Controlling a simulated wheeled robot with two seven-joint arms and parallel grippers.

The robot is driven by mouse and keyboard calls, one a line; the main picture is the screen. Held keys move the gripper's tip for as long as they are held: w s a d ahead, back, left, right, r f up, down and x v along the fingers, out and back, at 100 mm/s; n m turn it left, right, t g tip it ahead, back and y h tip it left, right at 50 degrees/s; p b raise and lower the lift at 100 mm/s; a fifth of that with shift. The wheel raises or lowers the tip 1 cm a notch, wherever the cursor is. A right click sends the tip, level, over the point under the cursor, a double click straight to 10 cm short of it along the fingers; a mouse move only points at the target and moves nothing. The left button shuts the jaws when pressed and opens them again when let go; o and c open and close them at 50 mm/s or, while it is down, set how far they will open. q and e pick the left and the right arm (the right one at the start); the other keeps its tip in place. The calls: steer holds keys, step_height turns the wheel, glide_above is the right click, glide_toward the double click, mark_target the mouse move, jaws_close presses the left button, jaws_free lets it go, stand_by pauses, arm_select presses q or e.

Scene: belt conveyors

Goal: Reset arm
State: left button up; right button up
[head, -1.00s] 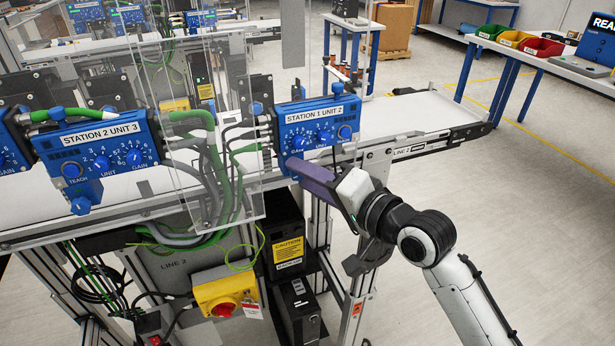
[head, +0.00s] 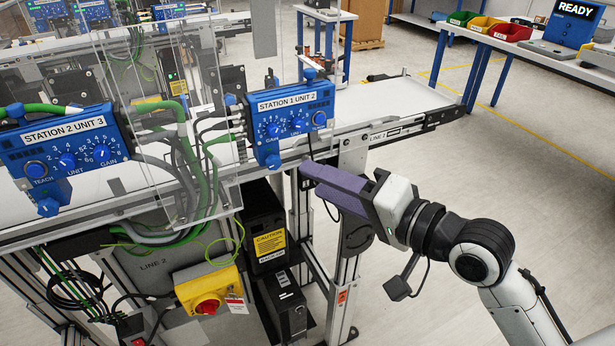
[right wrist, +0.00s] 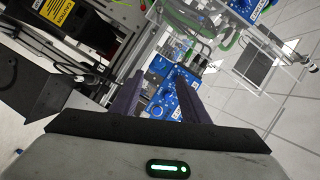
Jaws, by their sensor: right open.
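My right gripper (head: 310,181) is in front of the conveyor frame, below and to the right of the blue box labelled STATION 1 UNIT 2 (head: 290,103). Its purple fingers are apart and nothing is between them. In the right wrist view the two fingers of the right gripper (right wrist: 158,98) stand apart, with the blue box (right wrist: 172,92) beyond them. The gripper appears clear of the box in the head view. The blue box labelled STATION 2 UNIT 3 (head: 65,145) is at the left. My left gripper is not in view.
The white conveyor belt (head: 400,98) runs behind the boxes. Clear panels and green and grey cables (head: 190,165) hang between the boxes. A yellow box with a red knob (head: 209,292) is below. Open floor (head: 500,165) lies at the right.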

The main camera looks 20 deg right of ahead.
steer(key=shift+s+d, duration=0.1)
steer(key=shift+s, duration=0.1)
stand_by(0.4)
steer(key=s+f+n+g+h, duration=0.2)
steer(key=f, duration=0.9)
steer(key=s+f+n+g+h, duration=0.1)
steer(key=s+f+n, duration=0.1)
steer(key=f, duration=0.9)
steer(key=s+a+f+n+g, duration=0.1)
steer(key=s+a+f+n, duration=0.1)
steer(key=s+f, duration=0.4)
steer(key=s+a+f+n+g+h, duration=0.1)
steer(key=s+f+n, duration=0.3)
steer(key=f, duration=0.6)
steer(key=shift+s+a+f+n+g, duration=0.35)
steer(key=shift+s+a+g, duration=0.3)
steer(key=shift+s, duration=0.6)
